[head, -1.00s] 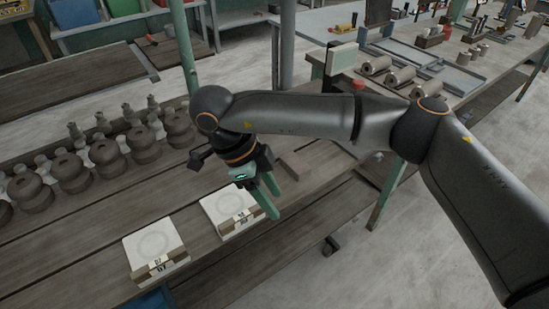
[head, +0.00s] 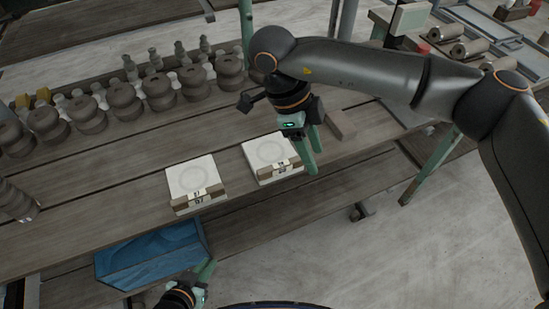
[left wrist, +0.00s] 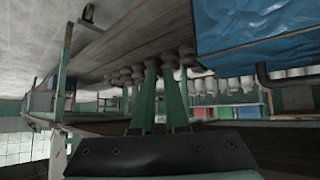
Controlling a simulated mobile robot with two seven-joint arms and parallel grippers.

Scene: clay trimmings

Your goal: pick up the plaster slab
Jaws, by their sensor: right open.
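Two pale square plaster slabs, each with a faint ring on top and a numbered tag block at its front edge, lie on the wooden bench. One slab (head: 190,172) is left, the other slab (head: 262,152) right. My right gripper (head: 313,168) is open and empty, fingers pointing down beside the right slab's right edge; I cannot tell whether they touch it. My left gripper (head: 207,271) is low at the bottom of the head view, below the bench front. In the left wrist view its fingers (left wrist: 162,70) stand apart with nothing between them.
A blue-lined box (head: 150,255) sits below the bench front, near my left gripper; it also shows in the left wrist view (left wrist: 255,38). Several stacked clay pots (head: 158,90) line the bench's back. A small brownish block (head: 340,124) lies right of my right gripper.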

